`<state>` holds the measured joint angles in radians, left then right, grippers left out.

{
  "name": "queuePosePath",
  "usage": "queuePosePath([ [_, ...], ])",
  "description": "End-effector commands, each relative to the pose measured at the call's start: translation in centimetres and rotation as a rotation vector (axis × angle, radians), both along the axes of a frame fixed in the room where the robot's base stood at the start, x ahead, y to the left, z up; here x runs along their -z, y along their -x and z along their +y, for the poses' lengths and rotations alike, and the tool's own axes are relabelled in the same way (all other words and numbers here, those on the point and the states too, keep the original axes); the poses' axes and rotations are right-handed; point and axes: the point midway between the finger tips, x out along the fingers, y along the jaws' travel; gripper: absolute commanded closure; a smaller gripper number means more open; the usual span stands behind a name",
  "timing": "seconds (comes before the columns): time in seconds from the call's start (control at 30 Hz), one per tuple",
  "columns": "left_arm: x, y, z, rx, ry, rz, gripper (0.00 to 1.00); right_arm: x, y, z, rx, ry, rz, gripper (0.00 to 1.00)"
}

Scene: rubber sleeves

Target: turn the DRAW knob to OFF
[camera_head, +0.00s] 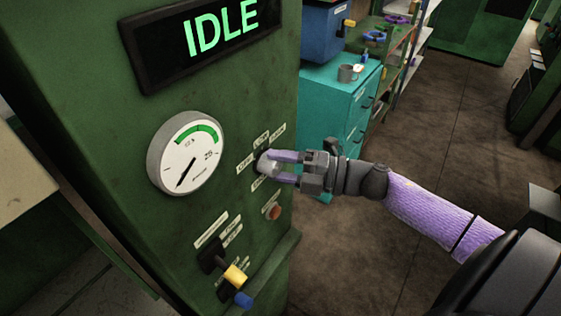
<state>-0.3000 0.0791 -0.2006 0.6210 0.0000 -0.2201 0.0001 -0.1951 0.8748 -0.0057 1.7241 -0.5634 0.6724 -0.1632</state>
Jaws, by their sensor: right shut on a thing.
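My left gripper is not in view.
An IDLE display (205,35) and a round gauge (186,152) are on the panel. Below the knob are a reddish button (274,213), a yellow-tipped lever (235,275) and a blue one (242,299). A teal cabinet (325,105) with a mug stands behind. Floor at right is open.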

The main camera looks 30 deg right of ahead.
Motion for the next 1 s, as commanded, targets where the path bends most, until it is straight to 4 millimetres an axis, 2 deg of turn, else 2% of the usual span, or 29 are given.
queuePosePath([
  [0.63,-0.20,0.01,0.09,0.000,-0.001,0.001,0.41,0.06,0.02,0.02,0.000,0.039,-0.015,1.00],
  [0.67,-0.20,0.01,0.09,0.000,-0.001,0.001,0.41,0.05,0.02,0.02,0.000,0.039,-0.015,0.35],
  [0.8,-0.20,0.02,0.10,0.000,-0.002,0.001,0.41,0.03,0.02,0.02,0.000,0.037,-0.015,0.06],
  [1.0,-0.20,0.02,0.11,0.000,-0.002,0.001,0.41,0.01,0.01,0.01,0.000,0.037,-0.015,0.06],
])
